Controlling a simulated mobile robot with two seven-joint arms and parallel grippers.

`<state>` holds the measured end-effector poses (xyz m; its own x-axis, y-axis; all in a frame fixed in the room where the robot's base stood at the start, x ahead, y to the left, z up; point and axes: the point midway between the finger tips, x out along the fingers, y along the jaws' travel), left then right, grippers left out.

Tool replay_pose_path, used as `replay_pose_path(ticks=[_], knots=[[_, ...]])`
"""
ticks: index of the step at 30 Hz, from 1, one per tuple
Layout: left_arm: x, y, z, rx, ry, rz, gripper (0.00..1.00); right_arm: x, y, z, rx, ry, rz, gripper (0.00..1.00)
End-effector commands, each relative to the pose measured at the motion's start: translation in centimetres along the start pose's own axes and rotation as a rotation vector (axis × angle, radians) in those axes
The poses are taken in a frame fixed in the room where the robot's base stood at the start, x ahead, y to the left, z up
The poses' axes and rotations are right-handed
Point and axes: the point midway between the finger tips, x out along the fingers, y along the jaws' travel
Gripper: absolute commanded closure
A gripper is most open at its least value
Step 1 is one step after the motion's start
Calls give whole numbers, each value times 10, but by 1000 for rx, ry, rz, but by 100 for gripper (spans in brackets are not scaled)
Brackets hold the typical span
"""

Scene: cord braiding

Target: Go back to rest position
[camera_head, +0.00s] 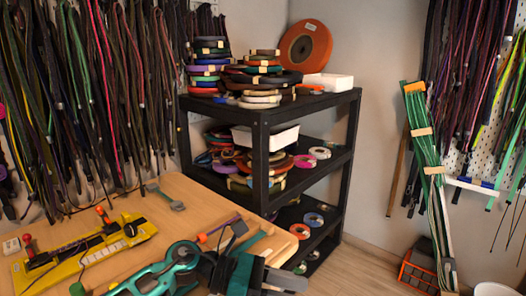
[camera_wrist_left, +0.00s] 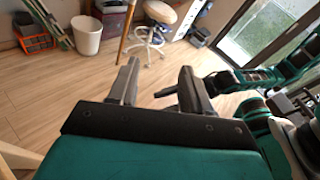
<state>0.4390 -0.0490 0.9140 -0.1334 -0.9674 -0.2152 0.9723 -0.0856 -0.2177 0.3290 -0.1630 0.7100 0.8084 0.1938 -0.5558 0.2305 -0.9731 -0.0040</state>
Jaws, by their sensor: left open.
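My left gripper (camera_head: 285,268) is at the bottom of the head view, by the front right corner of the wooden table (camera_head: 190,195). Its dark fingers point to the right. In the left wrist view my left gripper (camera_wrist_left: 160,72) is open, with nothing between its two grey fingers and floor behind them. A yellow braiding device (camera_head: 85,255) with red knobs lies on the table at the left. A small grey-green tool (camera_head: 166,198) lies near the table's back.
A black shelf (camera_head: 262,140) with stacked ribbon rolls stands behind the table. Cords hang on the walls at left and right. An orange crate (camera_head: 418,270) and a white bin (camera_head: 495,289) stand on the floor. A stool (camera_wrist_left: 160,12) shows in the wrist view, with clear floor before it.

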Motion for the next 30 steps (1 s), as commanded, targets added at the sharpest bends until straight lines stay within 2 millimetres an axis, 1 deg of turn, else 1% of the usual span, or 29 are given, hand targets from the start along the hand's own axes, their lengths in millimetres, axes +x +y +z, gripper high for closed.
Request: replay_pose_path(ticks=[1, 2, 4, 6, 8, 9, 11, 12, 14, 15, 17, 18, 20, 21, 23, 24, 25, 27, 30], knots=[[5, -7, 10, -137, -135, 17, 51, -3, 0, -3, 1, -1, 1, 51], [5, -9, 16, -220, -212, 29, 51, -5, 0, -3, 1, -1, 2, 51], [0, -9, 26, -419, -389, 56, 51, -8, 0, -3, 2, -1, 2, 51], [-11, -5, 30, -628, -562, 83, 51, -11, 0, -2, 2, -8, 4, 51], [-23, -1, 28, -813, -708, 102, 51, -12, 0, 0, 1, -14, 5, 51], [-33, 3, 23, -938, -804, 116, 51, -13, 0, 0, 0, -18, 6, 51], [-50, 8, 10, -1127, -946, 135, 51, -14, 1, 0, -1, -20, 9, 51], [-62, 10, 0, -1254, -1042, 145, 51, -15, 2, -1, -2, -19, 10, 51], [-79, 12, -22, -1442, -1183, 164, 51, -17, 3, -4, -3, -14, 13, 51], [-90, 12, -39, -1570, -1280, 175, 51, -18, 4, -6, -4, -10, 15, 51], [-107, 8, -69, -1757, -1424, 192, 51, -19, 5, -9, -5, -7, 18, 51], [-117, 2, -90, -1878, -1521, 203, 51, -20, 6, -10, -6, -7, 20, 51], [-131, -10, -123, -2053, -1668, 217, 51, -22, 8, -10, -7, -9, 23, 51], [-138, -20, -145, -2160, -1761, 228, 51, -22, 9, -10, -7, -12, 25, 51], [-147, -37, -175, -2303, -1894, 241, 51, -23, 10, -9, -8, -15, 29, 51], [-152, -49, -192, -2384, -1975, 248, 51, -24, 11, -9, -8, -17, 31, 51], [-154, -58, -204, 2375, 1977, -247, 51, -24, 12, -9, -9, -17, 31, 51], [-159, -76, -225, 2253, 1899, -235, 51, -25, 12, -10, -9, -15, 32, 51], [-162, -93, -244, 2142, 1829, -222, 51, -26, 12, -11, -9, -11, 32, 51]])
